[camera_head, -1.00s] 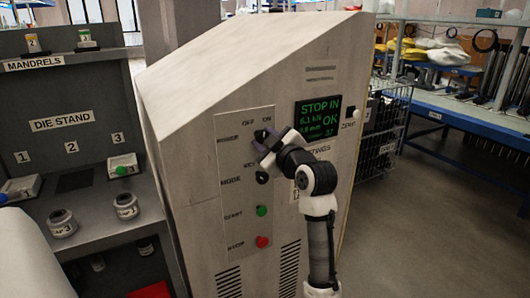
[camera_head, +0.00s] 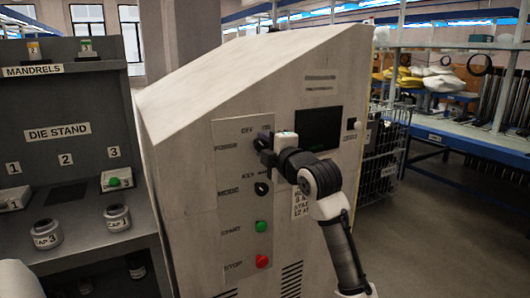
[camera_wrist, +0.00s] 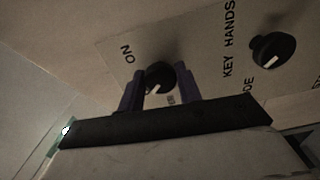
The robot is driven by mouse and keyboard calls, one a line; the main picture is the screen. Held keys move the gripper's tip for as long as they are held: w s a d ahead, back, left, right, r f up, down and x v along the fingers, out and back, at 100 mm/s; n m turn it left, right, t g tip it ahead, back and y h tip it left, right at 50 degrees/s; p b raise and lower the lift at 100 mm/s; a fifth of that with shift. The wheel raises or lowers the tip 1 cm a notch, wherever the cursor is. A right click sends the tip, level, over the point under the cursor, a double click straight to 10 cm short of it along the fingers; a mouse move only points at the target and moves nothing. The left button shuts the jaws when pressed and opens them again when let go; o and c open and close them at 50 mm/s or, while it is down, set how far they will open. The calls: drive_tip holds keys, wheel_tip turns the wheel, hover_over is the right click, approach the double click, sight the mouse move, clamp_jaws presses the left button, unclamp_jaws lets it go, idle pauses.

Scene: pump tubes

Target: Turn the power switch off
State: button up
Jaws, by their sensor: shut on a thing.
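The power switch (camera_wrist: 158,76) is a black round knob on the grey panel of the machine, beside the label ON in the wrist view. Its white pointer mark faces away from ON. In the head view my gripper (camera_head: 264,142) is at the switch, beside the word POWER, and mostly covers it. In the wrist view the two purple fingers of my gripper (camera_wrist: 160,84) are on either side of the knob, shut on it. The machine's display (camera_head: 318,129) is dark. One label below the knob is partly hidden by my gripper.
Below the switch are a black mode knob (camera_head: 262,188), a green start button (camera_head: 261,226) and a red stop button (camera_head: 262,261). A die stand (camera_head: 60,150) with caps is at the left. A wire cage (camera_head: 380,160) and blue shelving are at the right.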

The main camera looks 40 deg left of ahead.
drive_tip(key=shift+n, duration=0.5)
drive_tip(key=o, duration=1)
drive_tip(key=b+v, duration=0.2)
drive_tip(key=v, duration=1.2)
drive_tip(key=shift+a+f, duration=0.1)
